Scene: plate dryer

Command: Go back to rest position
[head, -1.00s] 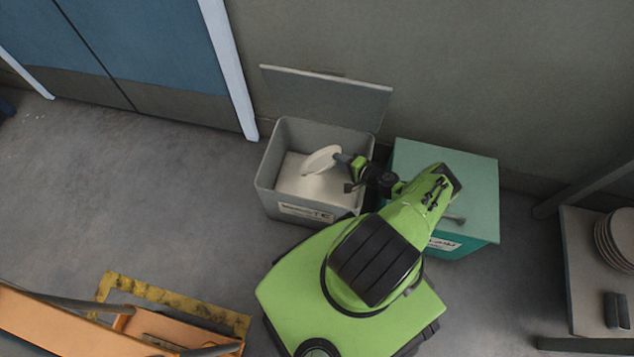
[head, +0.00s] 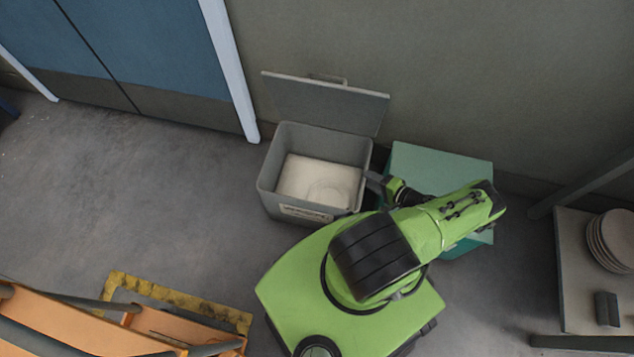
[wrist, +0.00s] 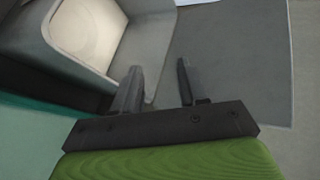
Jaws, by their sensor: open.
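My gripper (wrist: 158,85) is open and empty in the wrist view, its two dark fingers apart with nothing between them. In the head view my gripper (head: 372,181) is at the right rim of the grey bin (head: 268,182). The grey bin's lid (head: 325,105) stands open against the wall. A pale plate (head: 328,190) lies inside the bin on its light bottom. The plate also shows in the wrist view (wrist: 85,28), inside the bin at the upper left.
A closed green bin (head: 440,165) stands right of the grey one, partly hidden by my arm. A table (head: 580,290) with stacked plates (head: 610,240) is at the far right. An orange structure (head: 60,325) is at the lower left. Floor at left is clear.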

